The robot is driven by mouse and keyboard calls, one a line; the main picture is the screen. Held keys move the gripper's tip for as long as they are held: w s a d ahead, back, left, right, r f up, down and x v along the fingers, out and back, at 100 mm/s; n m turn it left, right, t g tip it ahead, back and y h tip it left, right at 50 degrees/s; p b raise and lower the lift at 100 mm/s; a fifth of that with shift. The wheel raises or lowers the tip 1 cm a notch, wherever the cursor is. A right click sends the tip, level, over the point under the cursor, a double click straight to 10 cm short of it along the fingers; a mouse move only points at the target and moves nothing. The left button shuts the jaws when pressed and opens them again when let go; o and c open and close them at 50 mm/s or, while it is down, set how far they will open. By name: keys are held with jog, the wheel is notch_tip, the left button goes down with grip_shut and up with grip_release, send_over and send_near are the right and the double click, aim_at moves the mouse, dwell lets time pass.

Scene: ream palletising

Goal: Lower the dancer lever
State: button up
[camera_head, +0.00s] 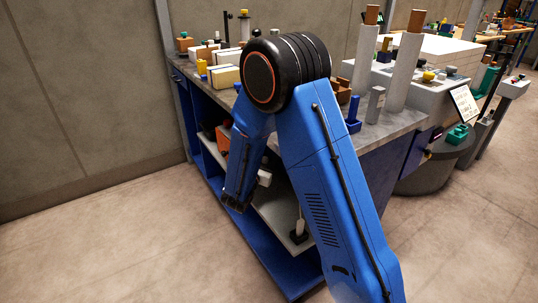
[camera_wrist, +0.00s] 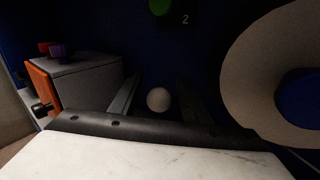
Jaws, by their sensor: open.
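In the wrist view my gripper (camera_wrist: 160,79) is open, with one dark finger on the left and one on the right. A pale round knob (camera_wrist: 158,99) shows between the fingers, apparently the end of the dancer lever. I cannot tell whether either finger touches it. The lever's arm behind the knob is lost in the dark. In the head view my blue arm reaches down to the open lower side of the bench, and the fingers cannot be made out there.
A large white reel (camera_wrist: 245,75) with a blue hub stands close on the right. A grey box (camera_wrist: 88,85) with an orange face is on the left. A green button (camera_wrist: 160,7) is above, beside a "2". The bench top (camera_head: 385,130) is crowded; floor (camera_head: 90,240) at left is clear.

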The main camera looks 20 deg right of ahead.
jog(key=shift+w+d, duration=0.4)
jog(key=shift+w, duration=0.05)
grip_shut()
jog(key=shift+w+f, duration=0.1)
